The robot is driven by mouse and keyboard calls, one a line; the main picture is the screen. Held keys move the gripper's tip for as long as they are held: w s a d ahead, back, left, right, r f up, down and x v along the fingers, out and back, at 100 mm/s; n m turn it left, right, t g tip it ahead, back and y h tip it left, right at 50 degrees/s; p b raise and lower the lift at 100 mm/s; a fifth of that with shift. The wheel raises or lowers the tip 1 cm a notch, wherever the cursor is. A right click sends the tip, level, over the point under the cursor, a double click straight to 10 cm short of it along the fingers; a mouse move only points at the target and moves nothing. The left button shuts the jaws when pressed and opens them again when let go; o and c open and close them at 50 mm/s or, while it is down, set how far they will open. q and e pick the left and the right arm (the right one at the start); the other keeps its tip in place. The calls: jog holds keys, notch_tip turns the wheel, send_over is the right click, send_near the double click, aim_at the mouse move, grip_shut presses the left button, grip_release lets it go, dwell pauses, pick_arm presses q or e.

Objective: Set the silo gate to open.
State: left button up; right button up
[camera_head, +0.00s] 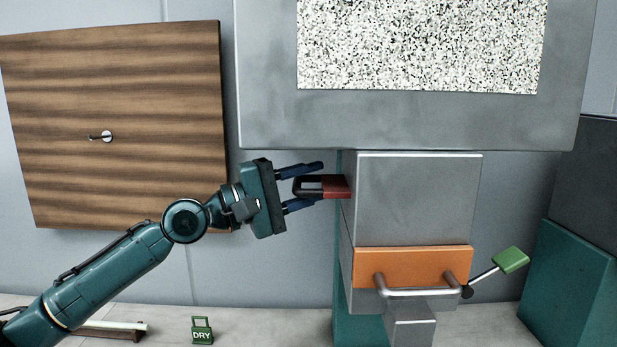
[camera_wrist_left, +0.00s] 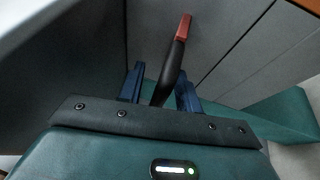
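The silo (camera_head: 400,110) is a large grey box at the upper right with a window full of speckled pellets. Below it is a narrower grey metal neck (camera_head: 418,205). A red plate with a dark loop handle (camera_head: 337,187) sticks out from the left side of the neck; it looks like the gate. My left gripper (camera_head: 318,186) is open, its two blue fingers above and below the loop, with gaps visible. In the left wrist view the dark loop (camera_wrist_left: 170,75) with its red end stands between the fingers. My right gripper is not in view.
An orange panel (camera_head: 412,263) with a grey bar handle is below the neck. A lever with a green end (camera_head: 511,260) is at right. A green "DRY" tag (camera_head: 202,333) stands on the bench. A wooden board (camera_head: 120,80) with a hook hangs at left.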

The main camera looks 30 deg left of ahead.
pick_arm(q)
jog(key=c, duration=0.6)
jog(key=shift+r, duration=0.15)
grip_shut()
